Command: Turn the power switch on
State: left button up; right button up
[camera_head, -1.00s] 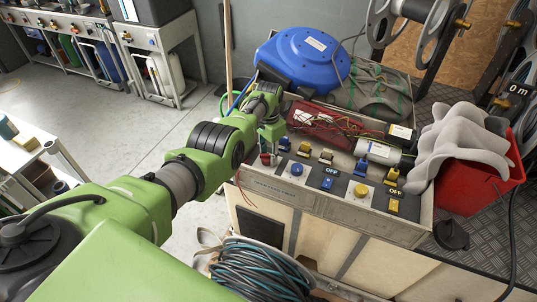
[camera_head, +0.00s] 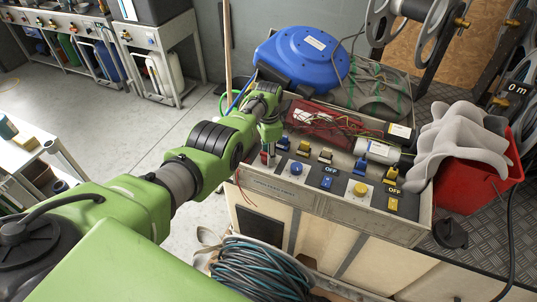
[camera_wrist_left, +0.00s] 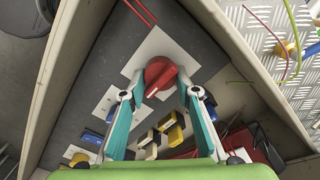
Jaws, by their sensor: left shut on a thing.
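A red rotary power switch (camera_wrist_left: 162,76) with a white pointer line sits on a pale square plate on the grey panel. In the wrist view it lies between the teal-padded fingers of my left gripper (camera_wrist_left: 161,92), which is shut on it. In the head view my left gripper (camera_head: 268,152) points down at the left end of the control panel (camera_head: 320,198), largely hiding the switch. Two small displays on the panel, one beside the blue button (camera_head: 296,169) and one beside the yellow button (camera_head: 360,189), read OFF. My right gripper is not in view.
Blue and yellow connectors line the panel. Behind it are a red tray (camera_head: 318,119) with wires, a blue hose reel (camera_head: 303,58) and a white cylinder (camera_head: 377,151). A red bin (camera_head: 486,185) with grey cloth stands right. A coiled hose (camera_head: 258,270) lies below.

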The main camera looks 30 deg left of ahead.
pick_arm(q)
jog(key=shift+a, duration=0.1)
jog(key=o, duration=1.1)
jog(key=shift+c, duration=0.2)
notch_tip(320, 180, up, 12)
